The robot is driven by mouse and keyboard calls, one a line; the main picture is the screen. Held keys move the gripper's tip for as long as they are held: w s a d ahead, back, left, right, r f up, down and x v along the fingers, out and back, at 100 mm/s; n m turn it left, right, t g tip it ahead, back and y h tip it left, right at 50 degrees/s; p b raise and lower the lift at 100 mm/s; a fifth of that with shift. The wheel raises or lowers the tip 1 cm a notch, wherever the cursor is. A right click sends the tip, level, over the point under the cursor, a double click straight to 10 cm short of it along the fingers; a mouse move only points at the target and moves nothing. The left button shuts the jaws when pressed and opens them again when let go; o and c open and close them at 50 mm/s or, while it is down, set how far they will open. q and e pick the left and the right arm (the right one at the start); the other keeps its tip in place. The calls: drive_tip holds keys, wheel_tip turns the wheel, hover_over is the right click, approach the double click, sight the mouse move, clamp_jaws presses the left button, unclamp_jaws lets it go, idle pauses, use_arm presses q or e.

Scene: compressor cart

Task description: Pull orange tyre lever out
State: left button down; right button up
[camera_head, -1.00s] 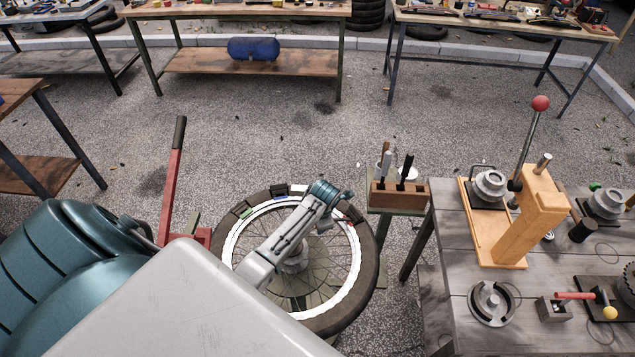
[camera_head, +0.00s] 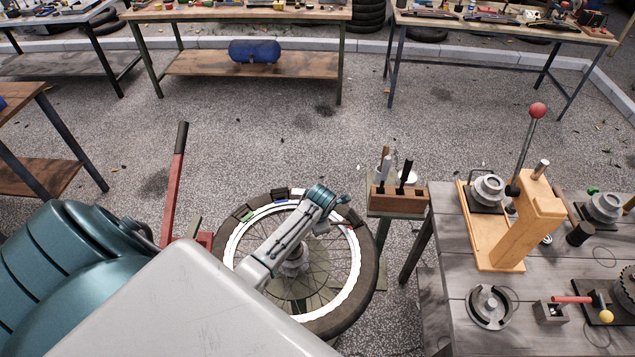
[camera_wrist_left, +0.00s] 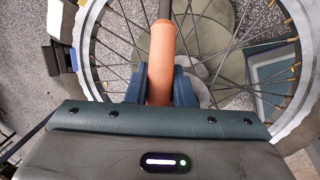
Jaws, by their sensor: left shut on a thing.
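The orange tyre lever (camera_wrist_left: 160,60) shows in the left wrist view as a smooth orange handle with a dark shaft running up from it, over the wheel's spokes. My left gripper (camera_wrist_left: 160,84) has its blue fingers on both sides of the handle and is shut on it. The spoked wheel (camera_head: 356,277) lies flat, with a dark tyre and white rim, and also shows in the left wrist view (camera_wrist_left: 87,60). In the head view my left arm reaches over the wheel; the lever cannot be made out there. My right gripper is not in view.
A wooden block (camera_head: 412,201) holding dark- and light-handled tools stands right of the wheel. A red lever with black grip (camera_head: 172,185) rises at its left. The right-hand bench (camera_head: 452,280) carries a wooden press (camera_head: 535,225). Open floor lies behind the wheel.

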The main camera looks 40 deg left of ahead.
use_arm(q)
drive_tip(key=shift+s+a+r+p, duration=0.25)
drive_tip(key=shift+s+r+p, duration=0.25)
drive_tip(key=shift+s+p, duration=0.2)
drive_tip(key=shift+s+a+r+p, duration=0.4)
drive_tip(key=shift+s+r+p, duration=0.25)
drive_tip(key=shift+s+p, duration=0.15)
drive_tip(key=shift+r, duration=0.1)
